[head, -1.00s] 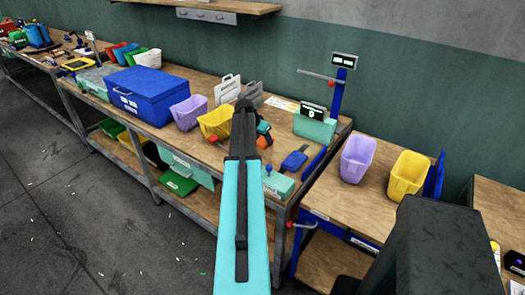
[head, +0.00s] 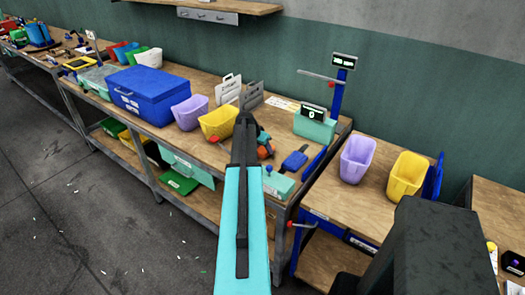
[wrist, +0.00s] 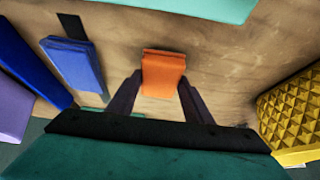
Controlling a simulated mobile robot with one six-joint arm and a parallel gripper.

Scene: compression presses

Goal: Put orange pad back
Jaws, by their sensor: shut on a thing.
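The orange pad (wrist: 162,75) sits between the two dark fingers of my gripper (wrist: 160,84) in the wrist view. The fingers are shut on its sides, over the wooden bench top. In the head view, only a small orange part (head: 265,152) shows by the gripper end, partly hidden by my arm. I cannot tell whether the pad touches the bench. A blue pad (head: 294,160) lies on the bench just to the right; a blue block with a dark strip also shows in the wrist view (wrist: 72,62).
Yellow (head: 219,122) and purple (head: 188,112) bins stand left of my gripper, with grey holders (head: 228,90) behind. A teal scale (head: 315,127) stands at the bench's right end. A small teal device with a blue knob (head: 277,184) sits at the front edge.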

